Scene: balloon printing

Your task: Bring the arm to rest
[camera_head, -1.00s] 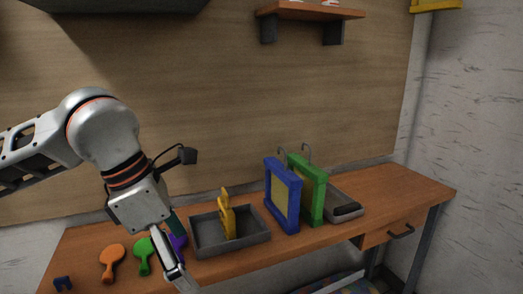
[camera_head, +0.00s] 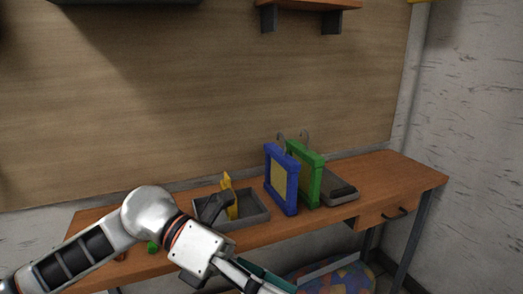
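My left arm comes in from the left, and its gripper (camera_head: 256,278) points down and right at the lower edge of the view, in front of the workbench. The finger ends are partly cut off by the frame, so I cannot tell whether it is open or shut. No held thing can be made out. My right gripper is not in view.
On the wooden workbench (camera_head: 388,182) stand a grey tray (camera_head: 262,214) with a yellow item (camera_head: 229,185), a blue frame (camera_head: 280,178), a green frame (camera_head: 306,172) and a grey device (camera_head: 340,188). A green paddle (camera_head: 152,247) is mostly hidden behind my arm. A colourful patterned item (camera_head: 345,279) lies below.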

